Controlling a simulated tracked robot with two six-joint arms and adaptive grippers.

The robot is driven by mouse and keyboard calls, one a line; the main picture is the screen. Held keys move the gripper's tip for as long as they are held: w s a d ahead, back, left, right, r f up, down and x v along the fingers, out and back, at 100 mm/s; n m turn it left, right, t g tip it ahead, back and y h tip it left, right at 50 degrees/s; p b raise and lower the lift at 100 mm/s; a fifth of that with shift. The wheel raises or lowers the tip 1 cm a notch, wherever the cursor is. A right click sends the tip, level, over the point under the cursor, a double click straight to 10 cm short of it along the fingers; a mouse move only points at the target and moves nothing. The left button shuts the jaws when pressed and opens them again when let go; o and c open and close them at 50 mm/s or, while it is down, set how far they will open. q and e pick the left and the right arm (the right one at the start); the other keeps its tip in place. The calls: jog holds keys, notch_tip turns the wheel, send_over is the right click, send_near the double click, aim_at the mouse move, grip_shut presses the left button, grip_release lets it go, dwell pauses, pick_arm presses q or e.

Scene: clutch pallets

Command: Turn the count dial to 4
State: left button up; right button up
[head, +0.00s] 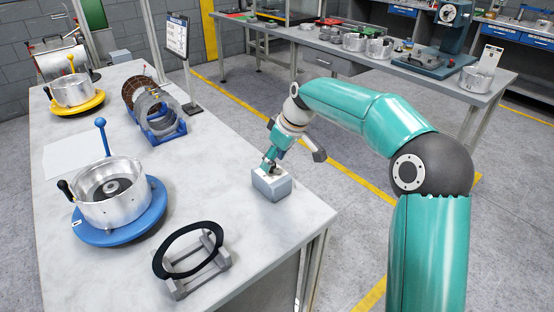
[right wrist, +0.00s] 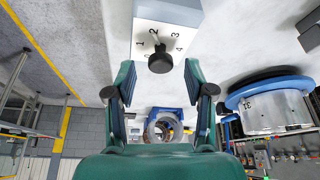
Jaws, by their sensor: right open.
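The count dial is a small grey-white box (head: 271,186) on the table's right edge. In the right wrist view its face (right wrist: 180,14) carries digits, with 1, 2, 3 and 4 legible around a black knob (right wrist: 160,62). A thin pointer seems to lie near 1 and 2; its exact setting is hard to tell. My right gripper (head: 270,164) is just above the box. In the right wrist view its two fingers (right wrist: 159,72) are apart on either side of the knob, with gaps to it. My left gripper is out of view.
A blue-based metal pot (head: 113,208) and a black ring on a grey stand (head: 190,262) share the table (head: 225,200). A blue rack of rings (head: 160,125), a sign (head: 177,38) and a yellow-based pot (head: 74,95) stand farther back. Bare tabletop surrounds the box.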

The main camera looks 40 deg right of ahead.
jog(key=shift+w+a+f, duration=0.1)
jog(key=shift+w+f, duration=0.1)
jog(key=shift+f, duration=0.35)
grip_shut()
jog(key=shift+d+r, duration=0.1)
jog(key=shift+d, duration=0.4)
jog(key=shift+a, duration=0.35)
jog(key=shift+m, duration=0.3)
